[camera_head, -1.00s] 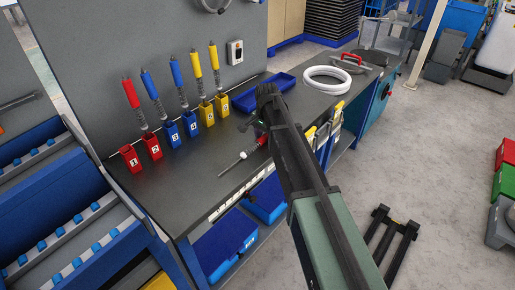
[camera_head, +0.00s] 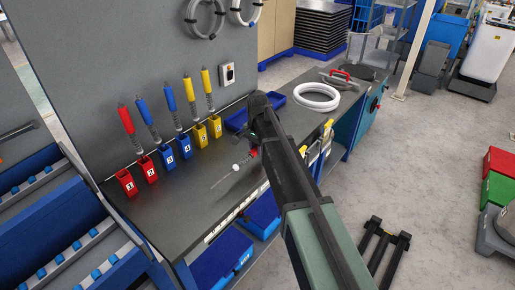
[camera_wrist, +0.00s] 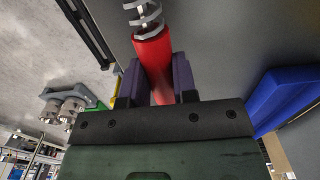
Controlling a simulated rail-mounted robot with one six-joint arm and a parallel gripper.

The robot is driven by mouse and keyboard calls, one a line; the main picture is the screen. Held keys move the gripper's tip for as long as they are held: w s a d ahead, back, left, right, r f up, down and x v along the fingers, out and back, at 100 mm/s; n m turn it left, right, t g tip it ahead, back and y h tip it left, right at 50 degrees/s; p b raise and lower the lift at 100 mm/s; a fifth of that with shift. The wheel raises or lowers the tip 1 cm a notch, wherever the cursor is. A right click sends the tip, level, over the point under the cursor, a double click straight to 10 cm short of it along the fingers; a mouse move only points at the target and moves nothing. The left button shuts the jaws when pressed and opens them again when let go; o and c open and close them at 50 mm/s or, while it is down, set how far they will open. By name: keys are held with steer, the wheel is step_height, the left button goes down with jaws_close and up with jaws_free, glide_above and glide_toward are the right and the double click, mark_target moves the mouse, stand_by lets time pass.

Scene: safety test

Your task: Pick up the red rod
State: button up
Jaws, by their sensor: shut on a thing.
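My gripper (camera_wrist: 156,74) is shut on the handle of a red rod (camera_wrist: 153,50) in the wrist view. A metal spiral extends from the handle past the top edge. In the head view, the held rod's red handle (camera_head: 253,152) shows partly below my arm, with a white collar and thin shaft slanting down-left over the grey bench. It looks slightly above the bench, but the gap is hard to judge. Another red-handled rod (camera_head: 126,120) stands upright in the red holder numbered 2 (camera_head: 149,169). The red holder numbered 1 (camera_head: 126,183) is empty.
Blue holders (camera_head: 167,157) and yellow holders (camera_head: 200,135) with matching rods line the bench's back. A blue tray (camera_head: 236,121) and white coiled hose (camera_head: 317,97) lie farther back. The bench's front left (camera_head: 180,210) is clear.

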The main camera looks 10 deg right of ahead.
step_height(320, 180, up, 16)
steer(key=p, duration=1.3)
steer(key=shift+p, duration=0.3)
steer(key=shift+f, duration=0.15)
